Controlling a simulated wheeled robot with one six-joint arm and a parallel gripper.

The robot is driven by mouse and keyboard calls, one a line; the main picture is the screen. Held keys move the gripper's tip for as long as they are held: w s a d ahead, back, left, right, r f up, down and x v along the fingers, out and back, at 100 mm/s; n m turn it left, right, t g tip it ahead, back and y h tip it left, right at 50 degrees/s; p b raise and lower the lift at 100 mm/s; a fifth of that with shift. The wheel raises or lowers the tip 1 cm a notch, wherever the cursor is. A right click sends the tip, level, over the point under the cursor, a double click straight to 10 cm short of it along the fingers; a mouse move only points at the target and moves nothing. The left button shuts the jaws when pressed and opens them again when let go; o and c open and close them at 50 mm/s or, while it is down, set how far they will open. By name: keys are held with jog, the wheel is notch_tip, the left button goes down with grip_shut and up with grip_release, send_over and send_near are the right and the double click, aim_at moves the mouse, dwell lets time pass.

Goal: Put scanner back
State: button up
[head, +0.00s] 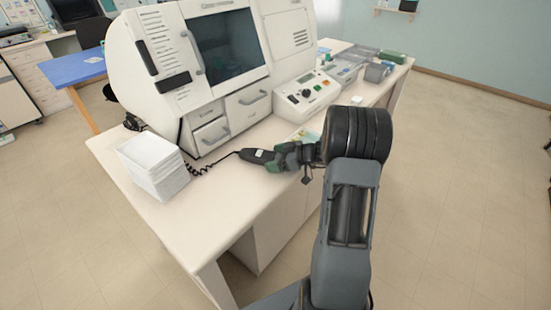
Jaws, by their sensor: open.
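The scanner (258,156), dark with a pale label, lies on the white bench in front of the large white machine. A black coiled cord (205,168) runs from its left end toward the machine. My gripper (287,158) is at the scanner's right end, low over the bench, with its jaws open. Dark and green parts overlap there, so I cannot tell whether the fingers touch the scanner. My wrist hides part of this area.
A stack of white sheets or boxes (153,167) stands left of the cord. The white machine (190,85) fills the back of the bench (225,210). A control box (307,94) with knobs and grey trays (377,72) stand to the right. The bench front is clear.

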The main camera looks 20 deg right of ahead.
jog(key=shift+s+d+r+p, duration=0.1)
jog(key=shift+d+r+p, duration=0.05)
jog(key=shift+r+p, duration=0.15)
jog(key=b+v, duration=0.3)
jog(key=v, duration=0.8)
jog(key=s+a+r+m+g+h, duration=0.1)
jog(key=s+a+m+g+h, duration=0.1)
jog(key=s+a+m+h, duration=0.2)
jog(key=s+a+r+m+g+h, duration=0.1)
jog(key=s+a+m+g+h, duration=0.2)
jog(key=s+a, duration=0.8)
jog(key=a+m+h, duration=0.2)
jog(key=a+h, duration=0.1)
jog(key=a, duration=0.1)
jog(key=shift+s+a+r, duration=0.25)
jog(key=shift+s+a, duration=0.05)
jog(key=shift+a, duration=0.05)
jog(key=shift+w, duration=0.1)
